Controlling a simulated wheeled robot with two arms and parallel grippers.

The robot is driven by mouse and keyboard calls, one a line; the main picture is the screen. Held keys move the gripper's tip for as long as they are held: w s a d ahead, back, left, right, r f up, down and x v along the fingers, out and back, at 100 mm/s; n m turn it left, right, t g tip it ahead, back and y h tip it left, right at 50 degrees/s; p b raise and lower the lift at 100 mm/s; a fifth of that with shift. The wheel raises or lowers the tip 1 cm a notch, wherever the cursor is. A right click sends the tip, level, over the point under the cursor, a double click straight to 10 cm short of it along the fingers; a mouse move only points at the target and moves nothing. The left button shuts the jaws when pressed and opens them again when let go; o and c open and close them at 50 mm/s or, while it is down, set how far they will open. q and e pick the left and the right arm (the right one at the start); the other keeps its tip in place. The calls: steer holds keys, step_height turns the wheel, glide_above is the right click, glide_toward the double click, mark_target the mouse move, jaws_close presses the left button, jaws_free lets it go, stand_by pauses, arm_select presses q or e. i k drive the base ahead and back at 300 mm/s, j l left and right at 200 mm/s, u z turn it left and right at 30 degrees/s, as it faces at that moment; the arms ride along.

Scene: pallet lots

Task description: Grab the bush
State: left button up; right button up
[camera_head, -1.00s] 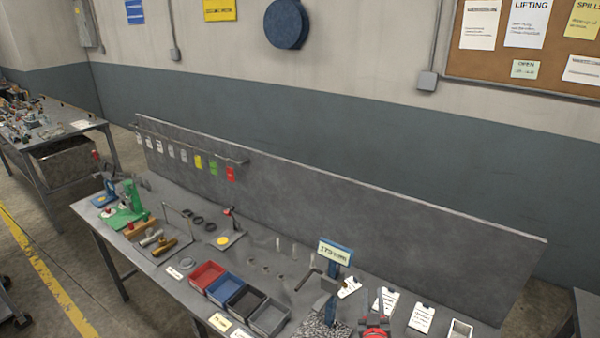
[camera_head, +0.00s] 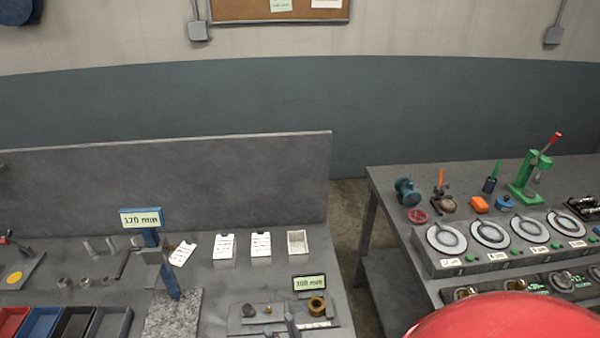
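A small brass-coloured ring that looks like a bush (camera_head: 317,306) stands on a grey gauge plate (camera_head: 240,325) at the bottom middle, beside a display reading about 180 mm (camera_head: 308,283). Smaller metal rings (camera_head: 63,283) stand on the bench at the left; I cannot tell whether these are bushes too. A large smooth red rounded shape at the bottom right is very close to the camera and seems to be part of my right arm. No fingertips show clearly, so the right gripper's opening cannot be told. My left gripper is not in view.
A blue post with a 170 mm sign (camera_head: 141,218) rises from a granite base (camera_head: 172,315). Red, blue, black and grey bins line the lower left. Across a gap, a second bench (camera_head: 390,185) carries dial gauges (camera_head: 446,238) and a green press (camera_head: 527,180).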

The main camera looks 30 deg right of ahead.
mark_target(316, 301)
steer(key=z, duration=1.15)
